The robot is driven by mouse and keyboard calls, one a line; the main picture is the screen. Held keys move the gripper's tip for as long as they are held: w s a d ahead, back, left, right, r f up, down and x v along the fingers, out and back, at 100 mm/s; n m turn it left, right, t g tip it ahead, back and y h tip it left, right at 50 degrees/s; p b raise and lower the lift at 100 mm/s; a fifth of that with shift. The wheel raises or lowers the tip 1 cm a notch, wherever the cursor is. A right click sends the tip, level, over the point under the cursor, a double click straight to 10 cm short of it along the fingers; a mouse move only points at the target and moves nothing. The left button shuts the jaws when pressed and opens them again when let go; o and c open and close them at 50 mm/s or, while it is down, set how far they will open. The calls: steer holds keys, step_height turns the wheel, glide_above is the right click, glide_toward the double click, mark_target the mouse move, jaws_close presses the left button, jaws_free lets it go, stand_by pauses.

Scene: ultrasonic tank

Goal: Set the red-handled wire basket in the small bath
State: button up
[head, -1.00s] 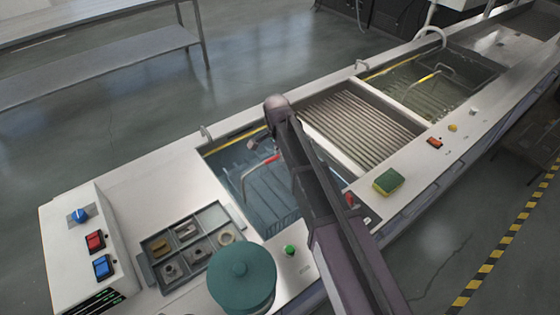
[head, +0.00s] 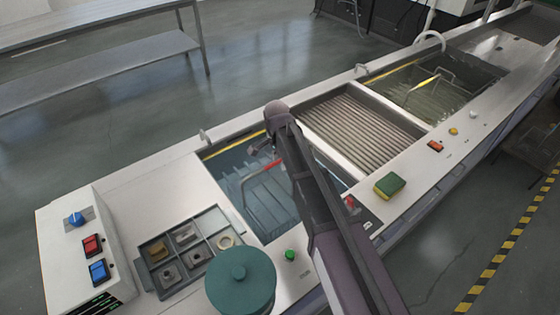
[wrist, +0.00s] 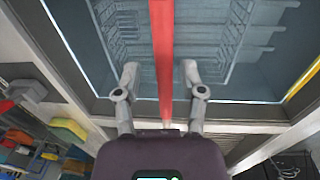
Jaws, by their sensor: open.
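The red-handled wire basket sits low in the blue-grey bath (head: 228,160) at the left of the line in the head view. Its red handle (head: 262,170) arches above the basket. In the wrist view the red handle (wrist: 162,50) runs lengthwise between my two fingertips. My gripper (wrist: 161,78) is open, with a gap on both sides of the handle; whether it is level with the handle is hard to tell. In the head view my gripper (head: 262,146) is small and partly hidden by my arm, which also covers the bath's right part.
A ribbed section (head: 360,125) adjoins this bath. Beyond it, another bath (head: 405,75) holds a basket with a yellow-marked handle (head: 424,82). A green lidded pot (head: 240,272), a parts tray (head: 182,285), and a sponge (head: 390,186) stand on the near deck.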

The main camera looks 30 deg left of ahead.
steer(key=shift+r, duration=0.15)
step_height(320, 180, up, 12)
steer(key=p, duration=1.2)
steer(key=shift+w+a, duration=0.25)
steer(key=shift+a, duration=0.2)
stand_by(0.5)
steer(key=s+d+n, duration=0.2)
steer(key=d, duration=2.2)
steer(key=s+d+n+y, duration=0.1)
steer(key=s+d+n, duration=0.1)
steer(key=d, duration=2.2)
steer(key=shift+s+d+f+n, duration=0.2)
steer(key=shift+s+d+n, duration=0.2)
steer(key=shift+n, duration=0.3)
